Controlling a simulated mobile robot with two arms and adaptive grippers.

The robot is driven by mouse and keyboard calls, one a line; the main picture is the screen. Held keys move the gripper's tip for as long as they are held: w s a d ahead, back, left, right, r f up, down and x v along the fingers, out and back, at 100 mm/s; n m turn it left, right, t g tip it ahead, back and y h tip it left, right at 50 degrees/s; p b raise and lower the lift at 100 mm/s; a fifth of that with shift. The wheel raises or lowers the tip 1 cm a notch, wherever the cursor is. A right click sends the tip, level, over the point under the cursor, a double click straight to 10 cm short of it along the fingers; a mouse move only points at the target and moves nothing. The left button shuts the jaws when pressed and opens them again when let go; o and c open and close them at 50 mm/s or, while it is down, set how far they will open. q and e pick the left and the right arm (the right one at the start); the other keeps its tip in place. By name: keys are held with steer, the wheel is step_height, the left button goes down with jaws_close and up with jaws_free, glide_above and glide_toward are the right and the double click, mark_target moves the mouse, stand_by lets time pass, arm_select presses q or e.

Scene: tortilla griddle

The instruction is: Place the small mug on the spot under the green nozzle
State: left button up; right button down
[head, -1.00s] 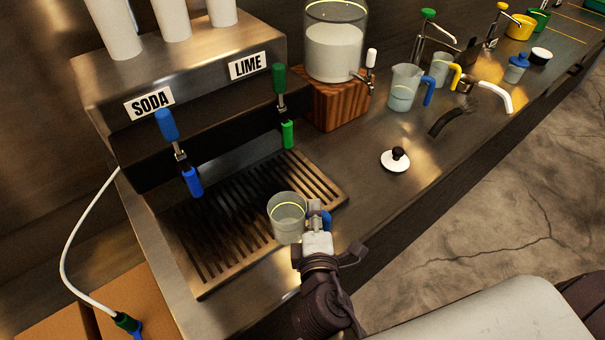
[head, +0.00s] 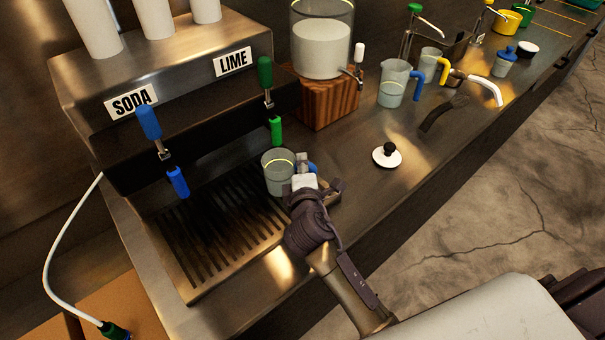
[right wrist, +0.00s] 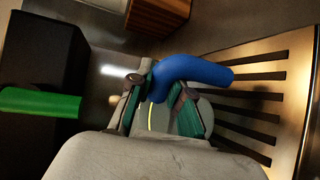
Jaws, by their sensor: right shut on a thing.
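The small mug (head: 278,178) is translucent grey with a yellow ring and a blue handle (right wrist: 200,70). My right gripper (head: 304,172) is shut on the handle, and its green-padded fingers (right wrist: 162,108) show in the right wrist view. The mug looks upright, over the back right part of the slatted drip tray (head: 193,292). The green nozzle (head: 276,130) is just above the mug's rim in the head view and also shows at the left of the right wrist view (right wrist: 40,104). I cannot tell whether the mug touches the tray. My left gripper is not in view.
The blue nozzle (head: 178,182) hangs over the tray's left part. A wooden block (head: 328,102) with a glass dispenser (head: 321,50) stands behind right. A white lid (head: 387,155) and a measuring jug (head: 393,85) are to the right. Counter between tray and lid is clear.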

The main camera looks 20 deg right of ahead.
steer(key=shift+w+f, duration=0.1)
steer(key=shift+f, duration=0.45)
steer(key=c, duration=1.1)
jaws_free()
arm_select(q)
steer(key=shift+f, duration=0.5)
arm_select(e)
steer(key=shift+r, duration=0.3)
arm_select(q)
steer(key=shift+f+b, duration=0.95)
steer(key=shift+b, duration=0.05)
arm_select(e)
steer(key=v, duration=1.2)
